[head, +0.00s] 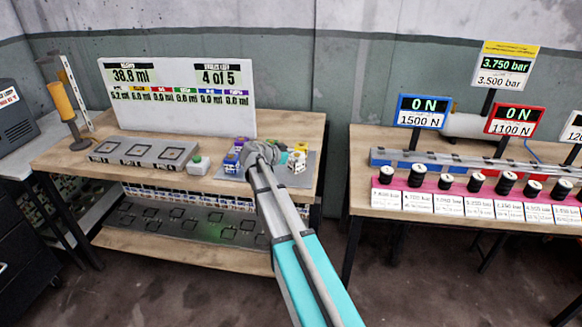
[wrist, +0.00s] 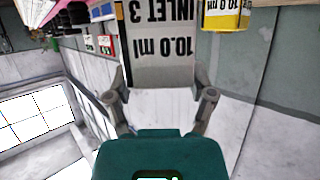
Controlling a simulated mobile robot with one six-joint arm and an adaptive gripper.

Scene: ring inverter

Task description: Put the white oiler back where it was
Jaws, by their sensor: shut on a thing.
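My gripper (wrist: 161,88) is shut on a white block-shaped oiler (wrist: 160,66), with one finger on each side of it. Its label reads "INLET 3" and "10.0 ml", upside down in the wrist view. In the head view my gripper (head: 262,155) is over the right part of the left bench, among coloured oilers, and hides most of what it holds. I cannot tell whether the held oiler touches the surface below.
A yellow oiler (wrist: 226,15) is close beside the held one. Purple-blue oilers (head: 232,160) and a pale one (head: 297,162) stand near my gripper on a grey plate (head: 309,172).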

